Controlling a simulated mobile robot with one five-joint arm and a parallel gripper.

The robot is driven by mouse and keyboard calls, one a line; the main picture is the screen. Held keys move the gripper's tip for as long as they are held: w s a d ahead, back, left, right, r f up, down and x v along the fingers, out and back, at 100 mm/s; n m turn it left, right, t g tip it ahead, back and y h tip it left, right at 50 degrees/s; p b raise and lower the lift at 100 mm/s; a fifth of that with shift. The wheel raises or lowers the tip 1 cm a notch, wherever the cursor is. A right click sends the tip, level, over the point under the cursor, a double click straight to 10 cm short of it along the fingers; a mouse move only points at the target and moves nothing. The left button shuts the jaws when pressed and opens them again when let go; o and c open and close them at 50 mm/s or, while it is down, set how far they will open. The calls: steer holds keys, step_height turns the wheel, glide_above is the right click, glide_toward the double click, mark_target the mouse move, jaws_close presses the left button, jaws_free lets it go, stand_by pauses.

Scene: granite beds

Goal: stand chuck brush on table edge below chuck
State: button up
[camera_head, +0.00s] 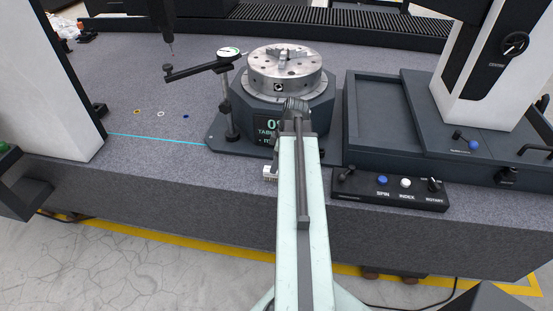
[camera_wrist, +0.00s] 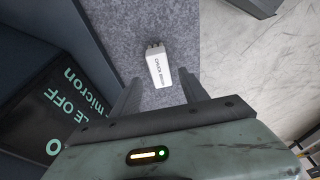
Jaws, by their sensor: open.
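The chuck brush (camera_wrist: 158,68) is a small white block with its name printed on it and dark bits at its far end. In the wrist view it lies on the grey granite, ahead of my gripper (camera_wrist: 158,97) and between the lines of its two open fingers. In the head view the brush (camera_head: 269,173) shows as a small white piece at the granite's front edge, left of my arm. My gripper in the head view (camera_head: 297,104) is seen from behind. The metal chuck (camera_head: 285,72) sits on the dark rotary table (camera_head: 318,103) behind my gripper.
A dial indicator arm (camera_head: 204,67) and its post stand left of the chuck. A control box (camera_head: 390,187) with buttons is right of my arm on the front edge. A dark slide base (camera_head: 378,135) fills the right. Open granite (camera_head: 150,90) lies to the left.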

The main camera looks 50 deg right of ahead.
steer(key=p+v, duration=0.7)
steer(key=v, duration=0.2)
steer(key=shift+r, duration=0.1)
steer(key=w+a+m+g, duration=0.1)
steer(key=w+a+m, duration=0.1)
steer(key=w+a, duration=0.65)
steer(key=w+a+m+g, duration=0.1)
steer(key=w+a, duration=0.2)
steer(key=a, duration=1.1)
steer(key=w+a+m+h, duration=0.1)
steer(key=a+m, duration=0.2)
steer(key=a, duration=1.5)
steer(key=shift+w+f+h, duration=0.25)
steer(key=shift+f+h, duration=0.05)
steer(key=shift+f, duration=0.1)
steer(key=shift+s, duration=0.1)
